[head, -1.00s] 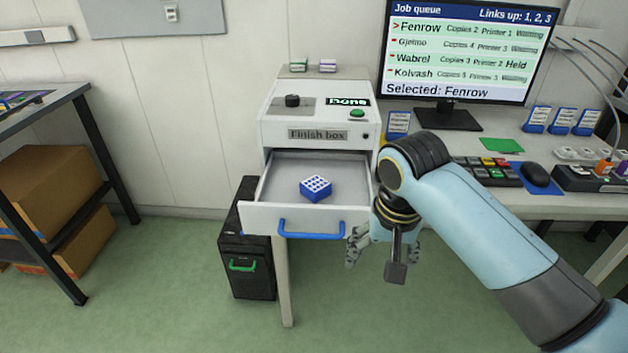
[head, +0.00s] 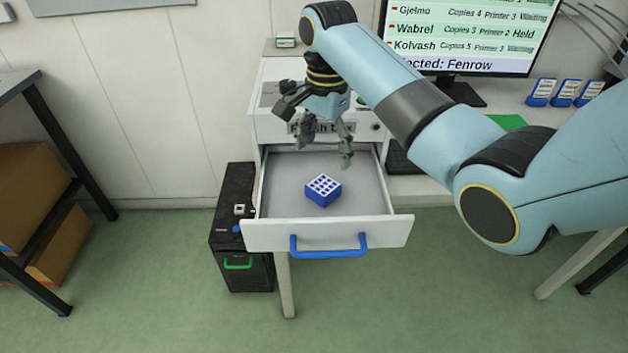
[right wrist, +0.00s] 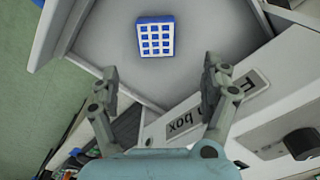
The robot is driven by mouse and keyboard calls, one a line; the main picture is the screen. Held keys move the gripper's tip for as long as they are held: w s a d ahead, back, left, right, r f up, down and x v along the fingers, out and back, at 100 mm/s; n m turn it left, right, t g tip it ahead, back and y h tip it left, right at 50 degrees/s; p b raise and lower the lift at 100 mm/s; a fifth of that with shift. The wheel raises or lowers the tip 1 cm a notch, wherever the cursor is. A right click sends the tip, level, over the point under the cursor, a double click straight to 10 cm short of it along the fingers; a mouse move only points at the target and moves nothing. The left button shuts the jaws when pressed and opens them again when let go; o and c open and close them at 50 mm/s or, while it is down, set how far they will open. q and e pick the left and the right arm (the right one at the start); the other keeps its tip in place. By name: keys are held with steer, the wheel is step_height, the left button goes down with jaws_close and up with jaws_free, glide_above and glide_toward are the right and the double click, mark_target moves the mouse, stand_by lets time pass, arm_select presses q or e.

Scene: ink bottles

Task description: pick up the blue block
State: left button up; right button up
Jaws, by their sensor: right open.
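The blue block (head: 323,190), with a white grid of squares on top, lies in the open drawer (head: 281,207) of the finish box. In the right wrist view the block (right wrist: 156,37) sits beyond the fingertips, nearer the top edge. My right gripper (head: 325,155) is open and empty, above the back part of the drawer and behind the block in the head view. In the right wrist view its two fingers (right wrist: 160,80) are spread apart, not touching the block. My left gripper is not in view.
The drawer front with its blue handle (head: 328,248) faces the viewer. The finish box (head: 272,125) rises behind the drawer, close to my gripper. A black bin (head: 240,270) stands at the left. The drawer floor around the block is clear.

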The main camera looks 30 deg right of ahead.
mark_target(326, 183)
steer(key=f, duration=0.3)
steer(key=shift+s+f, duration=0.3)
steer(key=shift+s, duration=0.1)
steer(key=shift+w+f, duration=0.1)
steer(key=shift+f, duration=0.25)
step_height(326, 183, down, 5)
steer(key=shift+r+b, duration=0.1)
steer(key=shift+b, duration=0.4)
steer(key=shift+c, duration=0.9)
steer(key=c, duration=0.4)
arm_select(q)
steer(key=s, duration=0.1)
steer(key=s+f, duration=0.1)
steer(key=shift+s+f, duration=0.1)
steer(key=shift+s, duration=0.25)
arm_select(e)
steer(key=c, duration=0.9)
